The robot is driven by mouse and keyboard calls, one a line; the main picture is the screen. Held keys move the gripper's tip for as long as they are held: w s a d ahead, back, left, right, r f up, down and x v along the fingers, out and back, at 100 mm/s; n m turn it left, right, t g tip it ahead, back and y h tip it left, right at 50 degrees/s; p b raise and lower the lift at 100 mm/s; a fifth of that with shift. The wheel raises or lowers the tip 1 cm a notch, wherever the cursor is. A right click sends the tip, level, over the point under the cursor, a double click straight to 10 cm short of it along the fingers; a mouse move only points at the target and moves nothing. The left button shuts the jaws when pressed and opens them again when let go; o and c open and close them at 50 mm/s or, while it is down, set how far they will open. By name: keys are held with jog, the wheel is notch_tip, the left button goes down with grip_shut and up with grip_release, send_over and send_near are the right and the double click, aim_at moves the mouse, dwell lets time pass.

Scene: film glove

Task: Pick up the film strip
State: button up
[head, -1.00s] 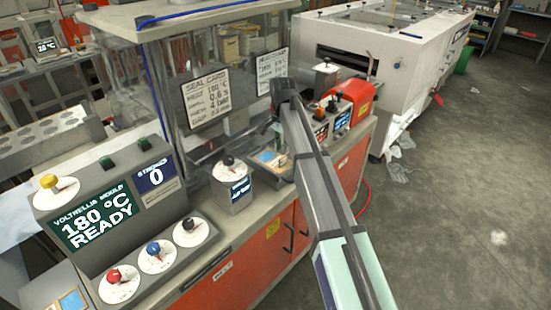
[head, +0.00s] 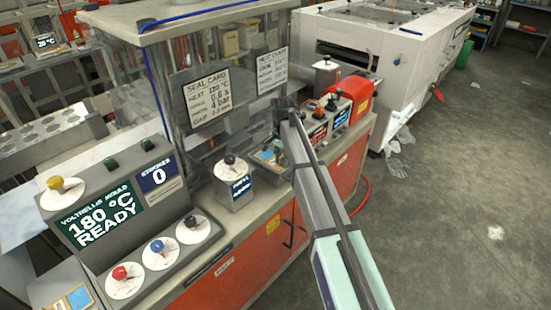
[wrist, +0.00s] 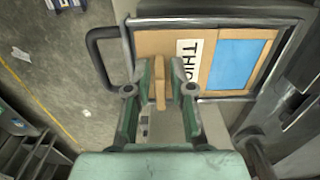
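I cannot tell whether this blue sheet is the film strip. My gripper (wrist: 160,74) has its two green fingers apart, with a narrow tan strip-like piece (wrist: 160,88) between them. Gaps show on both sides of that piece, and neither finger clearly touches it. In the head view, my gripper end (head: 286,112) is over the bench beside a small tray with blue (head: 267,155), and its fingers are hidden.
A grey dial box (head: 234,182) stands left of my arm. The control panel (head: 120,215) is farther left. Behind are clear guards with a seal card (head: 205,95). A red unit (head: 352,92) and small knob boxes stand to the right.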

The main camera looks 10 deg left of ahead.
grip_shut()
jog(key=shift+r, duration=0.1)
